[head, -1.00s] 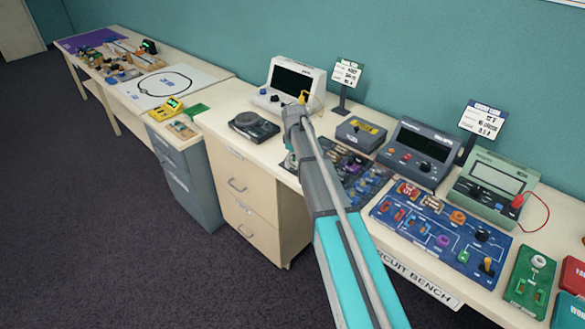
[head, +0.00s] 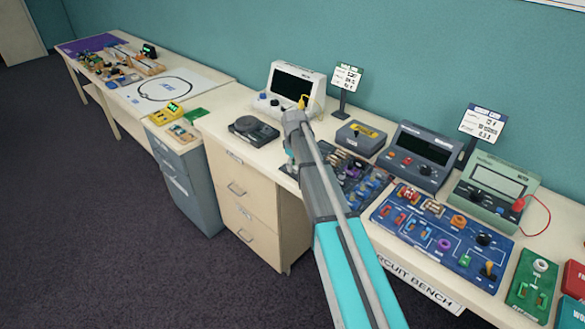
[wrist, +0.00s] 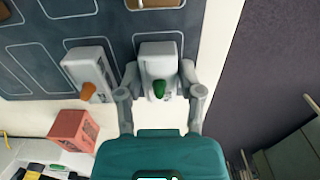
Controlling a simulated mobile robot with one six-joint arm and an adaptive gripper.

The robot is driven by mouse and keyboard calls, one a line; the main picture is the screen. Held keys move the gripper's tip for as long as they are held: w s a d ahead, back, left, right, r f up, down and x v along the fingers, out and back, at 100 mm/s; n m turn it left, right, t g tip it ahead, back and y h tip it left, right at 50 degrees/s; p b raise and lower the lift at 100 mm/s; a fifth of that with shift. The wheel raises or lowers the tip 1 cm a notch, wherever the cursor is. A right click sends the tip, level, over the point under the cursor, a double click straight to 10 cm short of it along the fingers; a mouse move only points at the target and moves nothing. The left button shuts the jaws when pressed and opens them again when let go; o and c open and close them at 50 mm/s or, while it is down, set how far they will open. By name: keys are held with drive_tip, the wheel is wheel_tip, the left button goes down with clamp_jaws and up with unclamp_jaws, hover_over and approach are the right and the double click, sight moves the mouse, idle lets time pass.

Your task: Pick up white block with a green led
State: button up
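A white block with a green LED (wrist: 159,60) is in the upper middle of the wrist view, at the edge of a dark patterned board (wrist: 25,65). My gripper (wrist: 159,76) has one finger on each side of this block. The fingertips are very close to its sides, and I cannot tell whether they press on it. A second white block with an orange LED (wrist: 90,66) lies just left of my left finger. In the head view my gripper (head: 291,165) is low over the dark board (head: 352,190) and mostly hidden by my arm; the block is not clear there.
A red block (wrist: 73,131) lies at the lower left in the wrist view. In the head view a round black device (head: 254,128), a white oscilloscope (head: 312,84) and a grey box (head: 361,139) stand around my arm. A blue circuit board (head: 442,236) is to the right.

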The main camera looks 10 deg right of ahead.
clamp_jaws()
drive_tip(key=shift+r, duration=0.15)
wheel_tip(320, 180, up, 3)
drive_tip(key=p, duration=0.3)
drive_tip(key=s+a+r+p, duration=0.1)
drive_tip(key=s+r+p, duration=0.8)
drive_tip(key=s, duration=0.5)
drive_tip(key=shift+a+r+p, duration=0.2)
drive_tip(key=shift+r+p, duration=0.15)
drive_tip(key=shift+p, duration=0.15)
drive_tip(key=shift+f, duration=0.15)
